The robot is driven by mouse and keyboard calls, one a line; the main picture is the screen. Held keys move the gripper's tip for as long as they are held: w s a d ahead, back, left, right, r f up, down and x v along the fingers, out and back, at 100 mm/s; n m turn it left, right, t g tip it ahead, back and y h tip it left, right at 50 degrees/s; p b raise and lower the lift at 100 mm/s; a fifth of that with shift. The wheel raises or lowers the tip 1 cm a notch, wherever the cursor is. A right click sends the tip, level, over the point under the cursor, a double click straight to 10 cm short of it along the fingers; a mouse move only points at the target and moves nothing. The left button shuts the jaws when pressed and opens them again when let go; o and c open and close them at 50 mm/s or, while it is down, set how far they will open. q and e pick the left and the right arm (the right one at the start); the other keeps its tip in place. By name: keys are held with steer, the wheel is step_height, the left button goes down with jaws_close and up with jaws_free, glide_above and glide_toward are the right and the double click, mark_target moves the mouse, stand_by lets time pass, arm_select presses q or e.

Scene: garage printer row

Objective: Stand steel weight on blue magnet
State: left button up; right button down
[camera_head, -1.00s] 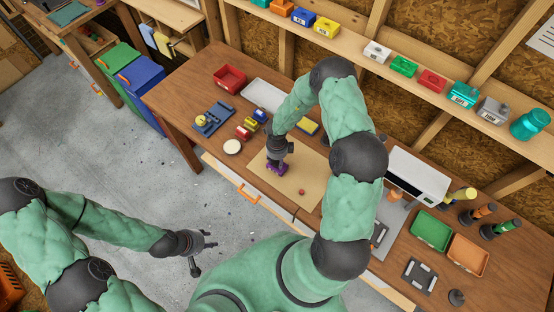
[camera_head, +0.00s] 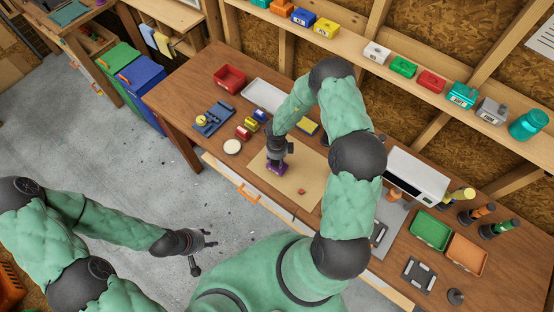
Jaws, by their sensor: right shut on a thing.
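My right gripper (camera_head: 277,163) points down over the tan mat (camera_head: 314,178), shut on a purple thing (camera_head: 276,169) low at the mat. The gripper covers part of it, and I cannot tell whether it touches the mat. A small blue block (camera_head: 259,115), which may be the blue magnet, is in a row with yellow (camera_head: 250,124) and red (camera_head: 243,133) blocks, left of my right arm. I cannot make out the steel weight for certain; a small dark grey round piece (camera_head: 456,296) stands at the bench's front right. My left gripper (camera_head: 203,255) is open and empty over the floor.
A small reddish piece (camera_head: 301,192) lies on the mat. A white tray (camera_head: 262,95), red bin (camera_head: 229,78) and white round lid (camera_head: 232,147) are left. A white machine (camera_head: 418,176), green tray (camera_head: 430,230) and orange tray (camera_head: 467,254) are right.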

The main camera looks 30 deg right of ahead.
steer(key=shift+f, duration=0.45)
stand_by(0.4)
jaws_free()
stand_by(0.4)
stand_by(0.5)
steer(key=shift+w+r, duration=0.1)
steer(key=shift+r, duration=0.45)
step_height(320, 180, up, 11)
steer(key=shift+f, duration=0.1)
stand_by(0.5)
